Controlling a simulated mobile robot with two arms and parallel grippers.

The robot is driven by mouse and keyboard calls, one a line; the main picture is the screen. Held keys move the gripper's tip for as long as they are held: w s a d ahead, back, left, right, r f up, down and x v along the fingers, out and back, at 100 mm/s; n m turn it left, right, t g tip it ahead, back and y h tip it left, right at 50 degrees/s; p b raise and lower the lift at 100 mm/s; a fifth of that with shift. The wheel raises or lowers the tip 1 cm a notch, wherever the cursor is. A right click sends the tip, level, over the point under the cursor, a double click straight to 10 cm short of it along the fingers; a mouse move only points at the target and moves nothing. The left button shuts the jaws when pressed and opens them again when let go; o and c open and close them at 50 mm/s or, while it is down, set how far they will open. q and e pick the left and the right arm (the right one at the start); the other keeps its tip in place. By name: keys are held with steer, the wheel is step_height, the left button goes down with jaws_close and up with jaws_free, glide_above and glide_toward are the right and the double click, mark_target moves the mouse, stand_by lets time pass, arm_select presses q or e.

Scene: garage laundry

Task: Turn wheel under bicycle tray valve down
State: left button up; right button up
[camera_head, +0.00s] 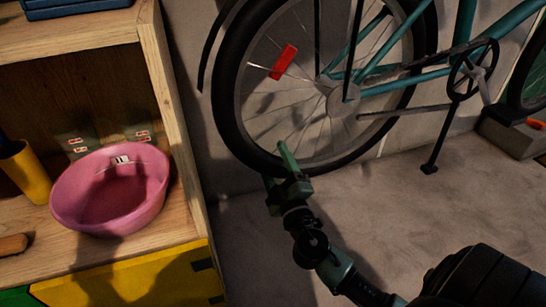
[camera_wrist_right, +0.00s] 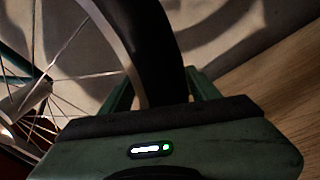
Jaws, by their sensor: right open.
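The teal bicycle (camera_head: 420,85) stands against the wall in the head view. Its near wheel (camera_head: 226,112) has a black tyre, thin spokes and a red reflector (camera_head: 284,62). My right gripper (camera_head: 276,163) is open at the lower left of this wheel, its fingers on either side of the tyre. In the right wrist view the tyre (camera_wrist_right: 150,45) passes between the two green fingers of the gripper (camera_wrist_right: 160,88); I cannot tell whether they touch it. I cannot make out the valve in either view. My left gripper is not in view.
A wooden shelf (camera_head: 170,110) stands left of the wheel. It holds a pink basin (camera_head: 112,215) and a yellow cup (camera_head: 26,172). A grey block (camera_head: 505,132) sits by the far wheel. The concrete floor (camera_head: 400,215) in front of the bicycle is clear.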

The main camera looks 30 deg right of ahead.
steer(key=shift+w+d, duration=0.1)
steer(key=shift+w, duration=0.4)
jaws_close()
steer(key=shift+r, duration=0.1)
